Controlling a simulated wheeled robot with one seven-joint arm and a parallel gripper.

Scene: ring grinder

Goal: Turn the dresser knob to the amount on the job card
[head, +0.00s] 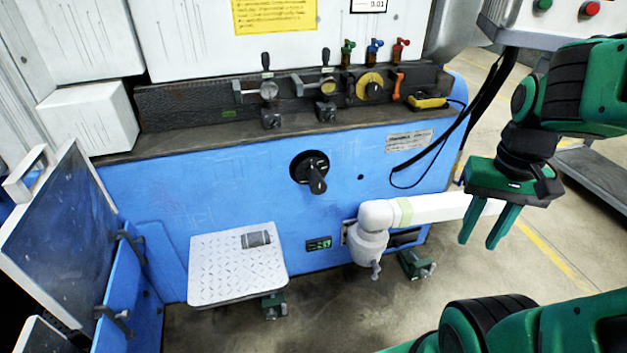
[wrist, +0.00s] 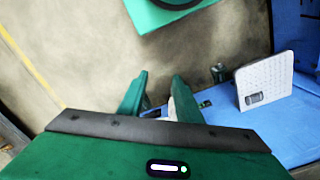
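A round yellow dial with a black centre knob (head: 372,88) is on the dark rail of the blue grinder in the head view. It looks like the dresser knob, though no label is readable. A white card (head: 368,4) at the top edge shows "0.01"; its upper part is cut off, and I cannot tell if it is the job card. My gripper (head: 478,242) hangs at the right, fingers pointing down, well apart from the dial. Its fingers are parted and empty, as the wrist view (wrist: 158,82) also shows. The dial is not seen in the wrist view.
A black crank (head: 311,170) is on the blue front. A white pipe (head: 430,208) and a metal step (head: 235,275) jut out below. Floor is open at right.

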